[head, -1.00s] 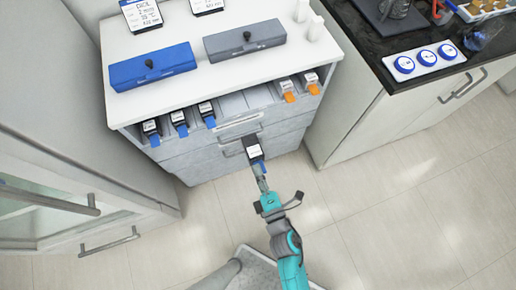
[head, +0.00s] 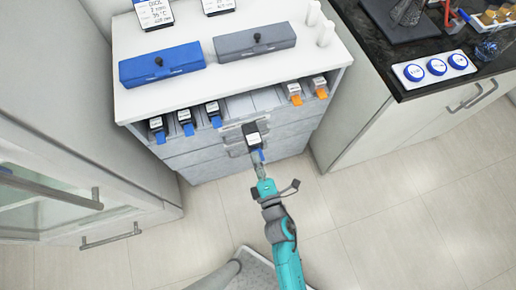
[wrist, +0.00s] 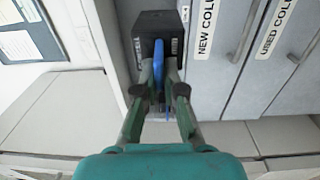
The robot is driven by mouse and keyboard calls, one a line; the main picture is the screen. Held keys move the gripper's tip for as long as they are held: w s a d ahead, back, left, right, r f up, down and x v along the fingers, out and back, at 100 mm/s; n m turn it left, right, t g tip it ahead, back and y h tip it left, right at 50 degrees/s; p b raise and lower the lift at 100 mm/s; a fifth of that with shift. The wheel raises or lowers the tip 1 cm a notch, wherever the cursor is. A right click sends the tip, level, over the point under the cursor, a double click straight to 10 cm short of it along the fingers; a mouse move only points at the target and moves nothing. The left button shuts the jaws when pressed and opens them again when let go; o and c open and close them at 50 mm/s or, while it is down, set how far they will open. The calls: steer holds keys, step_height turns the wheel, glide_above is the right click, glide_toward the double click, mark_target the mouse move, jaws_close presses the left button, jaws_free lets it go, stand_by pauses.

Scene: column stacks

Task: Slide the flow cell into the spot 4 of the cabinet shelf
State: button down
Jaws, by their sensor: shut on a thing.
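The flow cell (head: 254,134) is a black block with a white label and a blue tab. My gripper (head: 259,163) is shut on its blue tab, which also shows between the fingers (wrist: 160,76) in the wrist view. The black body (wrist: 155,28) points away from my gripper. In the head view the flow cell appears just in front of the cabinet's drawer fronts, below the open shelf (head: 268,100). Three blue-tabbed cells (head: 185,122) sit at the shelf's left and two orange-tabbed cells (head: 294,93) at its right. The slots between them look empty.
A blue box (head: 162,65) and a grey box (head: 254,38) lie on the white cabinet top. Drawers with handles are under the shelf; the wrist view shows drawer labels (wrist: 206,28). A dark counter (head: 400,70) stands at right, a glass-fronted cabinet (head: 60,205) at left.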

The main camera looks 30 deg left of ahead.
mark_target(253, 151)
steer(key=x, duration=1)
steer(key=f+x, duration=0.1)
steer(key=x, duration=0.4)
steer(key=shift+w+a, duration=0.25)
steer(key=shift+w, duration=0.05)
stand_by(1.1)
steer(key=c, duration=1.2)
jaws_free()
steer(key=v, duration=1.2)
